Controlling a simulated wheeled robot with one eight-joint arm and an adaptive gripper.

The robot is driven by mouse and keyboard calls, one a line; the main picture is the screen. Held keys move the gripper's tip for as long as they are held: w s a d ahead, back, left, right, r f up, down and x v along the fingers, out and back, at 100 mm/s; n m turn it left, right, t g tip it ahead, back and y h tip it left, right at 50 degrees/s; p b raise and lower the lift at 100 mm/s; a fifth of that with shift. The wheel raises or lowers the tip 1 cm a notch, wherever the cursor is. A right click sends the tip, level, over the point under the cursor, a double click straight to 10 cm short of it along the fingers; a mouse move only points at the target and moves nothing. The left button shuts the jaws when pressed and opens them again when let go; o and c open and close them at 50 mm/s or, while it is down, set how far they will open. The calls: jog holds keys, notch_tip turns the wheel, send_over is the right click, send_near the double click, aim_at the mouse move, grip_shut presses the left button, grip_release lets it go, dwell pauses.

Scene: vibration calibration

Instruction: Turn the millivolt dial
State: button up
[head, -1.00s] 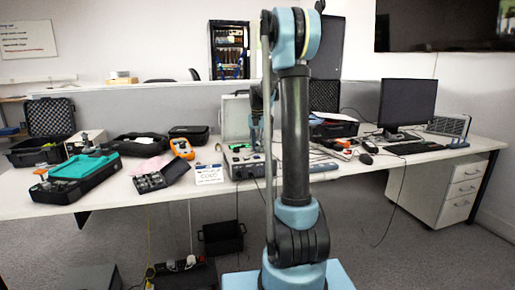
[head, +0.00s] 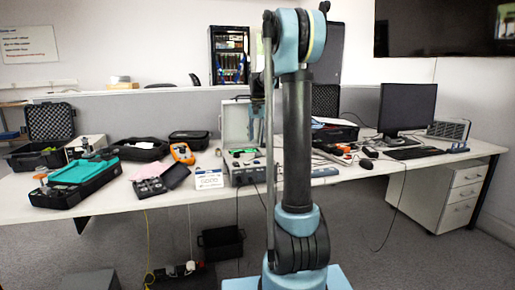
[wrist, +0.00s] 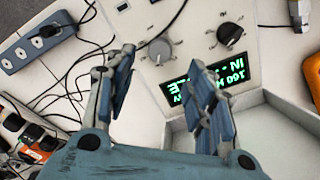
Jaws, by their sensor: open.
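The left dial (wrist: 159,51) appears between the fingertips of my open gripper (wrist: 162,60), and the right dial (wrist: 230,35) lies beyond the right finger. I cannot read which is the millivolt dial. A display with green text (wrist: 237,70) sits below the right dial, partly covered by the right finger. I see no finger touching a dial, though the height above the panel is hard to judge. In the head view the instrument (head: 244,174) stands on the bench, partly behind my arm.
Cables and a blue-grey power strip (wrist: 38,40) lie left of the panel. A monitor (head: 406,107) stands at right.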

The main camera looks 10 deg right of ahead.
jog(key=shift+r, duration=2.3)
jog(key=s+f+n+t, duration=0.1)
jog(key=s+f+n, duration=0.15)
jog(key=s, duration=1.05)
jog(key=s+f+n, duration=0.1)
jog(key=s+f, duration=0.2)
jog(key=s, duration=1)
jog(key=s+f+n+t, duration=0.1)
jog(key=s+f+n, duration=0.2)
jog(key=s+f, duration=1.2)
jog(key=shift+s+f, duration=0.35)
jog(key=shift+s, duration=0.75)
